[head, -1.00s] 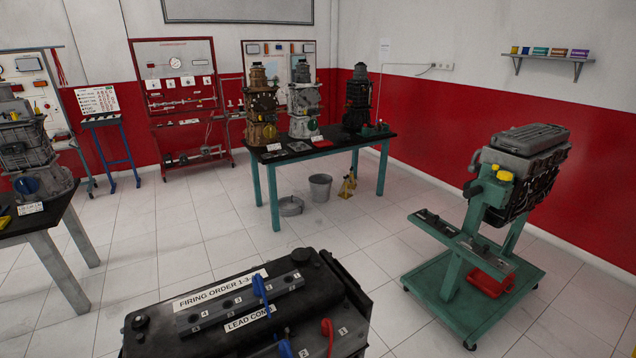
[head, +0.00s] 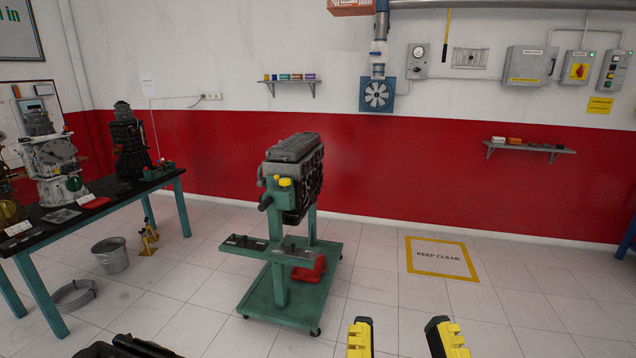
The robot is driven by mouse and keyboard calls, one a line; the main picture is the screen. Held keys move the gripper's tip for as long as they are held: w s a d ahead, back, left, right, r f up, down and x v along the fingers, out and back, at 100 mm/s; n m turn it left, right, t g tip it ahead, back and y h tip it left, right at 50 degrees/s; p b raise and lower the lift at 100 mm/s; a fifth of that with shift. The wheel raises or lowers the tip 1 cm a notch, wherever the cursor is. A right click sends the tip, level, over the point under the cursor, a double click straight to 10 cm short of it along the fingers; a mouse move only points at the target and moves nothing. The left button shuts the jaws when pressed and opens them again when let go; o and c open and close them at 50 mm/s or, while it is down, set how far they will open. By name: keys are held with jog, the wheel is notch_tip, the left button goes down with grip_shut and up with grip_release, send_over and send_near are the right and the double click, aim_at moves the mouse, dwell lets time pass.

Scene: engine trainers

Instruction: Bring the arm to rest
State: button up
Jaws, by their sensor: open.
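My gripper (head: 402,340) shows at the bottom edge of the head view, right of centre. Its two yellow and black fingers stand apart, and no object shows between them. The rest of my arm is below the picture. The fingers appear in front of bare tiled floor, apart from anything else in view.
A green wheeled stand (head: 285,300) carries a grey engine (head: 293,172) left of the gripper. A table (head: 100,212) with several engine units stands at left, a bucket (head: 110,256) beside it. A yellow-framed KEEP CLEAR floor mark (head: 440,260) lies behind the gripper. Open floor spreads right.

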notch_tip(320, 180, up, 25)
jog(key=p, duration=2.3)
jog(key=shift+r+p, duration=0.2)
jog(key=shift+p, duration=0.15)
jog(key=shift+s, duration=0.1)
